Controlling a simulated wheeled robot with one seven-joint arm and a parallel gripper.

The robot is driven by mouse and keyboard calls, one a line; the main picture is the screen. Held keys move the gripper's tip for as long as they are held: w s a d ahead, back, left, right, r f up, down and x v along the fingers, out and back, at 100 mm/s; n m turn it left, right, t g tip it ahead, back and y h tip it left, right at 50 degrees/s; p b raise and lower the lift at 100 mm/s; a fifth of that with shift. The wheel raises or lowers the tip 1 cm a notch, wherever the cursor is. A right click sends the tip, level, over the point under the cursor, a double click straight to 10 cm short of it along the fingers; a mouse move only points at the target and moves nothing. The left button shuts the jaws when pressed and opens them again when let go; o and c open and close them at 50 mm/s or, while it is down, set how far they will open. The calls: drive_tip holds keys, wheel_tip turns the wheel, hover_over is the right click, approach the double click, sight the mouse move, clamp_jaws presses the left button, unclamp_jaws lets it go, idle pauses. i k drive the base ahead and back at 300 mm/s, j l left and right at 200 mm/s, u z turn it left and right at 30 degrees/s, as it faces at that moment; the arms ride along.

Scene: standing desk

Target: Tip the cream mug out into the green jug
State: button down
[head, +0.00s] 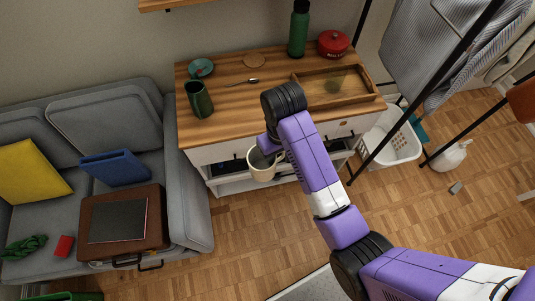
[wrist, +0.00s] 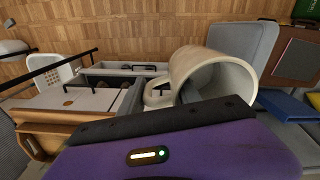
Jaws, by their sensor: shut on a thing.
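The cream mug (head: 262,172) hangs in the air in front of the desk's drawer front, its mouth showing. My gripper (head: 268,150) is shut on the mug at its upper part; my arm partly hides the grip. In the wrist view the mug (wrist: 188,66) is large, with its open mouth and handle visible; its contents cannot be made out. The green jug (head: 199,100) stands upright on the left part of the desk top, up and left of the mug and apart from it.
The wooden desk (head: 228,101) also holds a teal bowl (head: 201,67), a spoon (head: 243,82), a round coaster (head: 254,61), a wooden tray (head: 352,97), a green bottle (head: 298,30) and a red pot (head: 333,43). A grey sofa (head: 190,205) stands left; a clothes rack stands right.

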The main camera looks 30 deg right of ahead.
sight(201, 103)
drive_tip(key=i+j+u, duration=0.15)
drive_tip(key=i+u, duration=0.15)
drive_tip(key=i, duration=0.25)
drive_tip(key=i+u, duration=0.35)
drive_tip(key=i, duration=0.2)
